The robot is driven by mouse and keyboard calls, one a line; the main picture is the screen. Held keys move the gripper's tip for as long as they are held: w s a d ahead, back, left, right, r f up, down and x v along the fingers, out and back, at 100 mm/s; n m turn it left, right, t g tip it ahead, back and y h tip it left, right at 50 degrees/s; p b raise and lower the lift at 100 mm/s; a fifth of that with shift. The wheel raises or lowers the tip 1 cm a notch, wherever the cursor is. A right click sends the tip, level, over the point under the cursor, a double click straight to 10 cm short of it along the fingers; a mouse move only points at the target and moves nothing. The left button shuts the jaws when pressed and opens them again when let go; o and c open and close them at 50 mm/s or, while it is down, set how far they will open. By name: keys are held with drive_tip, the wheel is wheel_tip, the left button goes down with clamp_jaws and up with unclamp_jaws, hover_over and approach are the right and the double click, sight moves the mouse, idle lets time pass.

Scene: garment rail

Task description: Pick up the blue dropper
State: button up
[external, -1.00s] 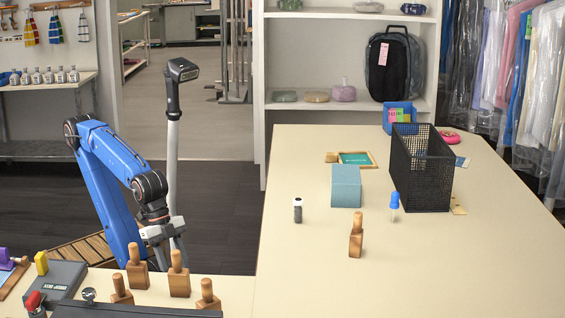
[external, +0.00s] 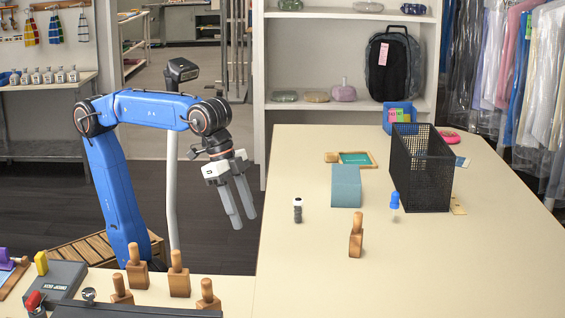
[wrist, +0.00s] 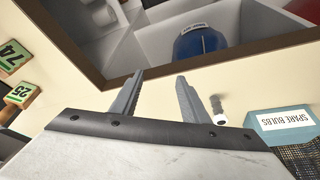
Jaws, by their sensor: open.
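The blue dropper (external: 394,203) stands upright on the table, a blue bulb over a clear lower part, just left of the black mesh basket. I cannot make it out in the wrist view. My gripper (external: 236,222) is open and empty, fingers pointing down, left of the table's left edge and well apart from the dropper. In the wrist view my gripper (wrist: 160,82) shows two separated fingers with nothing between them.
The mesh basket (external: 427,170) and teal box (external: 346,186) stand near the dropper. A small white-and-black bottle (external: 298,211) and wooden peg (external: 356,236) are also close. Several wooden pegs stand at front left. The right front of the table is clear.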

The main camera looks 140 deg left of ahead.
drive_tip(key=w+a+r+n, duration=0.2)
drive_tip(key=w+a+r, duration=0.8)
drive_tip(key=w+a, duration=0.25)
wheel_tip(320, 180, up, 3)
drive_tip(key=n+g+y, duration=0.1)
drive_tip(key=n+g, duration=0.1)
drive_tip(key=n, duration=0.2)
hover_over(397, 203)
drive_tip(key=s+d, duration=0.2)
drive_tip(key=s, duration=0.2)
drive_tip(key=x, duration=1.1)
drive_tip(key=w+x, duration=0.1)
drive_tip(key=x, duration=0.4)
drive_tip(key=shift+w+f, duration=0.1)
drive_tip(key=shift+f, duration=0.2)
drive_tip(key=shift+c, duration=0.2)
clamp_jaws()
